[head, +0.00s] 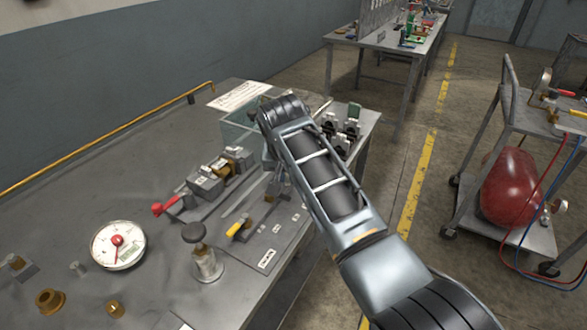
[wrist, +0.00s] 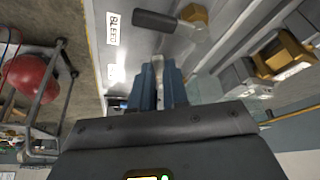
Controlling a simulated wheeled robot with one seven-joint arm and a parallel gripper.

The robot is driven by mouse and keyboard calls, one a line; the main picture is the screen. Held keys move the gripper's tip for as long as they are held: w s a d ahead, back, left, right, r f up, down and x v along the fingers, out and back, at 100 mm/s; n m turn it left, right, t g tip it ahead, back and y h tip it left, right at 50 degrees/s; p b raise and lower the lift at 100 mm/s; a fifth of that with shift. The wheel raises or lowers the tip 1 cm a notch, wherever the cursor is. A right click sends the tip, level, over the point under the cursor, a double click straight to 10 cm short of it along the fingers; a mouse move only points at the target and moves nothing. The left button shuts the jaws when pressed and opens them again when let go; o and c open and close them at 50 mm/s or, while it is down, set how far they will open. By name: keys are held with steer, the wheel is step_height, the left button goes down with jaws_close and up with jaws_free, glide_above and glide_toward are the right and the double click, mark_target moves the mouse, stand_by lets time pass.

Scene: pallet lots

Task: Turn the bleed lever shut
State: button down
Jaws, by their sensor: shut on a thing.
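My gripper (wrist: 165,72) is shut, its blue fingers closed around a small pale piece (wrist: 160,60); I cannot tell whether this is part of the bleed lever. In the wrist view a lever with a dark handle (wrist: 153,20) and a brass hub (wrist: 194,14) lies ahead of the fingers, beside a white label reading BLEED (wrist: 113,30). In the head view my gripper (head: 276,188) is down over the bench fixture, and my arm hides part of it. A yellow-handled lever (head: 234,229) is to its lower left, near a white label plate (head: 267,260).
A red-handled lever (head: 164,207) and grey valve blocks (head: 208,182) stand left of my gripper. A dark-knobbed post (head: 206,262) and a round gauge (head: 118,245) are nearer. A clear box (head: 238,130) stands behind. A cart with a red tank (head: 510,187) is right.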

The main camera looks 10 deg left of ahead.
steer(key=a+m+b, duration=0.1)
steer(key=m, duration=0.1)
steer(key=a+m+h, duration=0.1)
steer(key=m, duration=0.1)
steer(key=shift+f+h+b, duration=0.1)
steer(key=shift+h+b, duration=0.2)
steer(key=shift+b, duration=0.1)
steer(key=shift+w+a+m+b, duration=0.15)
steer(key=shift+a+m+b, duration=0.1)
steer(key=shift+m+b, duration=0.4)
steer(key=shift+m+h, duration=0.25)
steer(key=shift+h, duration=0.05)
steer(key=c, duration=1.1)
jaws_free()
steer(key=shift+v, duration=4)
steer(key=shift+w, duration=0.15)
